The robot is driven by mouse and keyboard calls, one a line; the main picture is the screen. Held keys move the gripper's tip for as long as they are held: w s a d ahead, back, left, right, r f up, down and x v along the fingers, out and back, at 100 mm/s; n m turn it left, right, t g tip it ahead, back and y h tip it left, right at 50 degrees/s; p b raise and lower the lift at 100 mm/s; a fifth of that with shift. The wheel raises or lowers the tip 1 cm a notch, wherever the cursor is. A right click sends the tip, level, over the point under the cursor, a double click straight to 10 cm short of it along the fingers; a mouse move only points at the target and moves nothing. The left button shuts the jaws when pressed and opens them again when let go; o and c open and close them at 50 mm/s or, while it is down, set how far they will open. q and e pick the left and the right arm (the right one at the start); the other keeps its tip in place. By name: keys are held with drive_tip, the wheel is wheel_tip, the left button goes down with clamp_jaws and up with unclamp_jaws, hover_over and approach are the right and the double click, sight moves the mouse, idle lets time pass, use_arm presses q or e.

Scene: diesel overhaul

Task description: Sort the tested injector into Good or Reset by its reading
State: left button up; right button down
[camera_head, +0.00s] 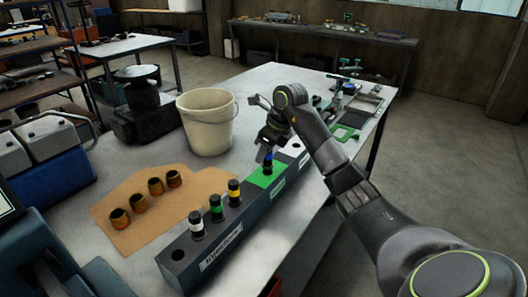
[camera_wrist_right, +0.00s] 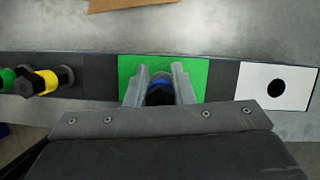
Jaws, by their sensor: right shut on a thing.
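A long dark grey rack (camera_head: 228,232) lies along the table. White-banded (camera_head: 196,225), green-banded (camera_head: 215,208) and yellow-banded (camera_head: 234,193) injectors stand in its nearer part. My right gripper (camera_head: 268,152) is shut on a blue-banded injector (camera_head: 268,165) over the green patch (camera_head: 258,179). The injector looks upright; the jaws (camera_wrist_right: 160,82) hide how deep it sits in the wrist view. Beyond it, a white patch (camera_wrist_right: 255,97) has an empty dark hole. The patch labels and any reading are not legible. My left gripper is out of view.
A cream bucket (camera_head: 207,125) and a dark machine (camera_head: 143,108) stand behind the rack. Several brass cups (camera_head: 156,187) stand on a brown sheet (camera_head: 130,235) to the left. Tools and a green frame (camera_head: 344,133) lie at the far end. A screen (camera_head: 8,205) is cut off at left.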

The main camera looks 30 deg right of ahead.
drive_tip(key=shift+f+b, duration=0.6)
drive_tip(key=shift+f, duration=0.3)
drive_tip(key=c, duration=0.8)
unclamp_jaws()
drive_tip(key=shift+o, duration=0.2)
drive_tip(key=shift+r+p, duration=1.95)
drive_tip(key=shift+r, duration=1.6)
